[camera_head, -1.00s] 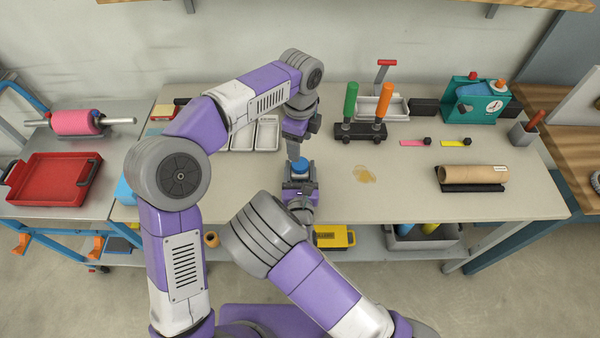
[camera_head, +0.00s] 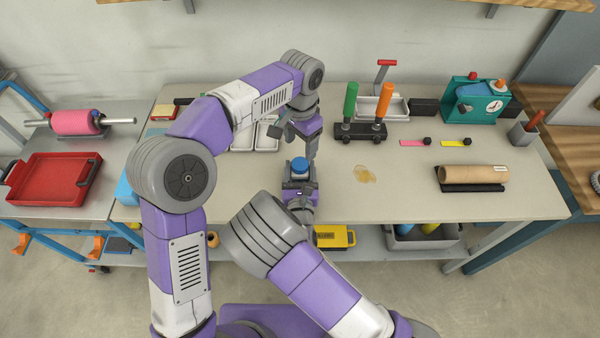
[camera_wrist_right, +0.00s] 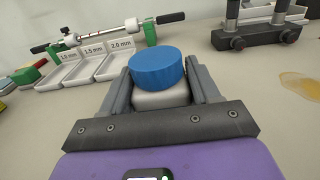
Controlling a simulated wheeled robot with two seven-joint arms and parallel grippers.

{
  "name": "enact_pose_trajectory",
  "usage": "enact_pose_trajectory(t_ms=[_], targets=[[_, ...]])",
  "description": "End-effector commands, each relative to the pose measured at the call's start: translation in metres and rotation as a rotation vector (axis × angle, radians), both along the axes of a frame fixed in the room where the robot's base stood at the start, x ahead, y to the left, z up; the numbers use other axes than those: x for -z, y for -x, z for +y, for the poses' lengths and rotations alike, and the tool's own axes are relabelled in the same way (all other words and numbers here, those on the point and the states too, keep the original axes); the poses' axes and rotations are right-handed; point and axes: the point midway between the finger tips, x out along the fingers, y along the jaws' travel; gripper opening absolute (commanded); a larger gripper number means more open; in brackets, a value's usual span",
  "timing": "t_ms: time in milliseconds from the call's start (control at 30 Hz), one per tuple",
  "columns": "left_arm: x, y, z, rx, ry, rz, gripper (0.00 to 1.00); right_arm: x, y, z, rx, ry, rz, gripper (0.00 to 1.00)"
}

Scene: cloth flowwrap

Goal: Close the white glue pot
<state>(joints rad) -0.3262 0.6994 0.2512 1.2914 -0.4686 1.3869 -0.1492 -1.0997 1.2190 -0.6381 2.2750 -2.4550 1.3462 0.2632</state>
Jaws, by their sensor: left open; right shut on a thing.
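The white glue pot (camera_wrist_right: 160,98) is upright between the fingers of my right gripper (camera_wrist_right: 160,92) in the wrist view. Its round blue lid (camera_wrist_right: 157,70) sits on top; I cannot tell how tightly. In the head view the blue lid (camera_head: 299,165) shows above my right gripper (camera_head: 299,184), which is shut on the pot; the pot's white body is mostly hidden there. My left gripper (camera_head: 295,138) is open and empty, just behind and above the lid, its fingers apart from it.
White trays (camera_wrist_right: 102,67) with thickness labels stand behind the pot, with a roller bar. A black holder (camera_head: 361,131) with green and orange handles is to the right. An amber glue patch (camera_head: 365,174) lies on the bench.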

Motion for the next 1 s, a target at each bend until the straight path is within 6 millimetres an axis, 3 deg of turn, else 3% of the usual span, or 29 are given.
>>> enact_pose_trajectory(t_ms=[1000], targets=[[-0.0014, -0.0004, 0.0005, -1.962, -0.006, -0.008, 0.69, -0.0005, -0.0001, 0.0001, 0.000, 0.000, -0.001, 0.00]])
